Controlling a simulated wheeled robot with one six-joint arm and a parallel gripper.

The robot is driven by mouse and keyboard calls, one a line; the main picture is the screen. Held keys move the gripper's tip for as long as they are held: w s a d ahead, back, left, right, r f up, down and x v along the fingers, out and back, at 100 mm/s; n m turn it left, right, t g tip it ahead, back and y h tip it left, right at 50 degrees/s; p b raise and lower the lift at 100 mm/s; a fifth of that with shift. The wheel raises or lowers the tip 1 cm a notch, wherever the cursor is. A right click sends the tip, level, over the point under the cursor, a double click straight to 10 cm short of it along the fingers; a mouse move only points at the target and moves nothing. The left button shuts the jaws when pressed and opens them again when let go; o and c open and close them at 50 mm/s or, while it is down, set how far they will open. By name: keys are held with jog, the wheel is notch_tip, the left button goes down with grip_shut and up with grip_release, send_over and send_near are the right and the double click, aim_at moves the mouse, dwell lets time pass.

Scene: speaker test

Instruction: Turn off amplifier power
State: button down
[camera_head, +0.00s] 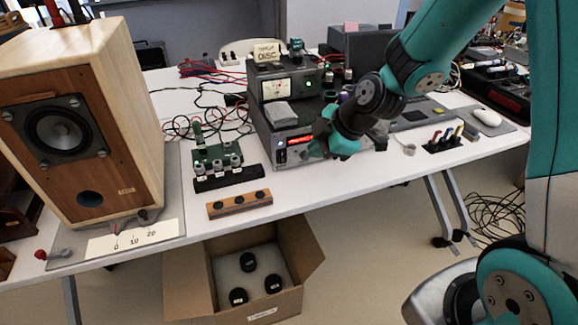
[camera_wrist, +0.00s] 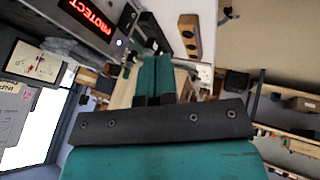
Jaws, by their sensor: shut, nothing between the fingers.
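The amplifier (camera_head: 268,123) is a grey box near the middle of the table, with a lit red display (camera_head: 300,140) on its front. In the wrist view the display (camera_wrist: 90,14) reads PROTECT, and a small bluish-white light (camera_wrist: 119,42) glows beside it. My gripper (camera_head: 314,151) is just in front of the amplifier's front panel, close to the display. In the wrist view the teal fingers (camera_wrist: 155,78) are together with nothing between them. I cannot tell whether the fingertips touch the panel. My gripper and arm hide the panel's right part.
A green circuit board (camera_head: 218,155) and a wooden block with dark knobs (camera_head: 240,204) lie to the left. A wooden speaker (camera_head: 125,125) stands at far left. An open cardboard box (camera_head: 190,285) is below the table edge.

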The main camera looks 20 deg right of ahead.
aim_at(282, 157)
jog(key=shift+w+f, duration=0.1)
jog(key=x, duration=0.9)
jog(key=shift+w+a+f, duration=0.1)
jog(key=shift+a+f, duration=0.05)
jog(key=shift+f, duration=0.15)
jog(key=w, duration=0.2)
jog(key=w+p, duration=0.1)
jog(key=shift+w+f, duration=0.15)
jog(key=shift+f, duration=0.15)
jog(key=shift+w, duration=0.45)
jog(key=shift+f, duration=0.1)
